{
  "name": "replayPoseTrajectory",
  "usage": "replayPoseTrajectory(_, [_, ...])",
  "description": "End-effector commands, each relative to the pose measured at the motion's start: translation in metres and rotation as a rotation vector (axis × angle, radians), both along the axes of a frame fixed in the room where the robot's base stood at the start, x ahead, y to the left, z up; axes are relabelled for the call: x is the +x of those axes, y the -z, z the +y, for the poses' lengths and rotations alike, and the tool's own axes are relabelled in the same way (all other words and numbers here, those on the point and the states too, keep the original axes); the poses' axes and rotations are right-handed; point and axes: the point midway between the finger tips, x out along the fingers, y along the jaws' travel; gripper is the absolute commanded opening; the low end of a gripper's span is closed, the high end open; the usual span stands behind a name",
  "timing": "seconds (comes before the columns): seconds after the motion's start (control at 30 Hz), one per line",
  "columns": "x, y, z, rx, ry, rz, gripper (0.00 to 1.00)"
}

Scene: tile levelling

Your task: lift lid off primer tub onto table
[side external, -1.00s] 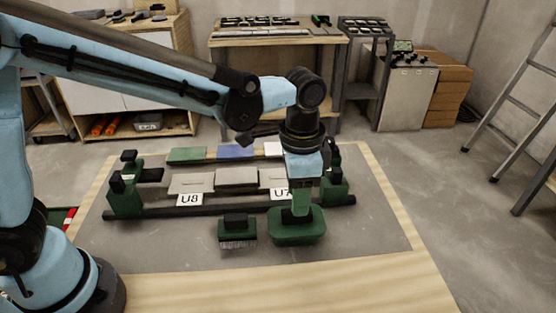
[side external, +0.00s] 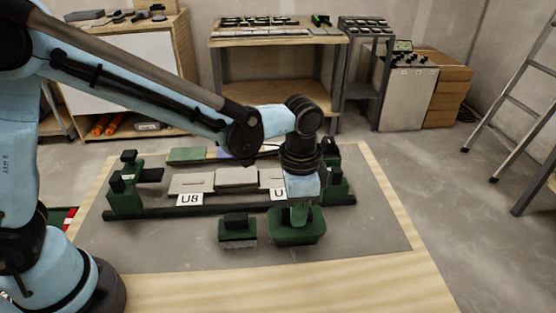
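The primer tub (side external: 297,236) is a low green container on the front right of the grey mat. My gripper (side external: 297,222) points straight down over the tub, with its fingers at the tub's top. The lid cannot be made out clearly apart from the tub, because my gripper covers much of the top. Whether the fingers are apart or closed on the lid is too small and dark to tell. The table (side external: 330,284) has a bare pale wood strip in front of the mat.
A dark green brush (side external: 238,231) stands just left of the tub. The mat right of the tub (side external: 370,232) is clear.

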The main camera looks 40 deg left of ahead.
Motion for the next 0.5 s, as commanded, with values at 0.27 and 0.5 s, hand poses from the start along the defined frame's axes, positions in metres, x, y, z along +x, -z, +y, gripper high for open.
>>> replayPoseTrajectory(0.27, [0.0000,-0.0001,0.0000,0.000,0.000,0.000,0.03])
replayPoseTrajectory(0.5, [-0.0001,-0.0056,0.0001,0.000,0.000,0.000,0.03])
